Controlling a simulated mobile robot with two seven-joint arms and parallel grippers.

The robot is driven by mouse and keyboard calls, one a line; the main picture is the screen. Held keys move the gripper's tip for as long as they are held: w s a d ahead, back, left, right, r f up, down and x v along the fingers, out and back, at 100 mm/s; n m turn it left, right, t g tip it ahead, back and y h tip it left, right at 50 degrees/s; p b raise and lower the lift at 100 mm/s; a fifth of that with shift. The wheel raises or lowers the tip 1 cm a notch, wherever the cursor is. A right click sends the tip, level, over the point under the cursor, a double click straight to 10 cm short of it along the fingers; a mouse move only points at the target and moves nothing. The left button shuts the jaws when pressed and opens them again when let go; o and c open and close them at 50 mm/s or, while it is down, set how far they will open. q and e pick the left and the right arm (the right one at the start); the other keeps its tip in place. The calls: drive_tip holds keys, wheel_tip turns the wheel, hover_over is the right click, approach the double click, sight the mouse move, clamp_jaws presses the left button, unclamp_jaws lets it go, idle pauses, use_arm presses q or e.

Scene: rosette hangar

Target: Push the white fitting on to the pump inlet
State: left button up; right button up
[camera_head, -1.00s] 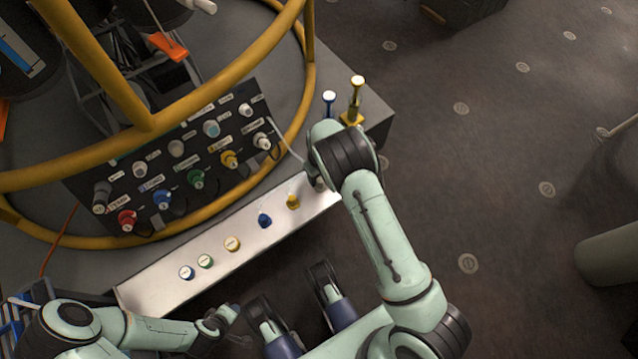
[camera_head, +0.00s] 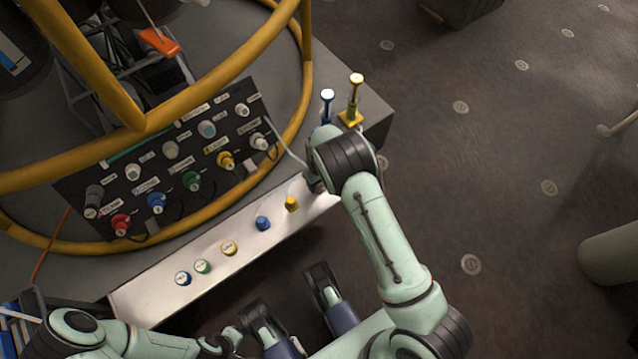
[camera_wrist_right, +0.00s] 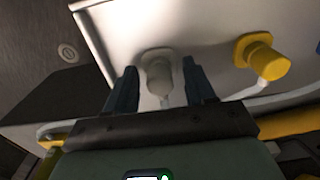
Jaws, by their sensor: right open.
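A white fitting (camera_wrist_right: 158,72) sits at the white shelf face in the right wrist view, with a pale stem or hose below it. My right gripper (camera_wrist_right: 162,82) is open, with its two dark fingers on either side of the fitting. In the head view the right gripper (camera_head: 314,186) is at the shelf's right end, where my arm hides the fitting. A pale hose (camera_head: 290,156) runs from the panel's right side towards it. Which port is the pump inlet cannot be told. My left gripper (camera_head: 232,338) is low at left; its jaws are unclear.
The white shelf (camera_head: 150,297) carries several coloured fittings; the yellow one (camera_wrist_right: 268,60) is beside my right gripper. Behind are the black port panel (camera_head: 140,200) and yellow rails (camera_head: 90,177). A blue-and-white post (camera_head: 327,105) and yellow post (camera_head: 354,98) stand behind my right arm.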

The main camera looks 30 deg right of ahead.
idle(0.7)
clamp_jaws()
drive_tip(key=shift+r, duration=0.1)
drive_tip(key=shift+r+p, duration=1.85)
drive_tip(key=shift+r, duration=1.1)
drive_tip(key=shift+w, duration=0.1)
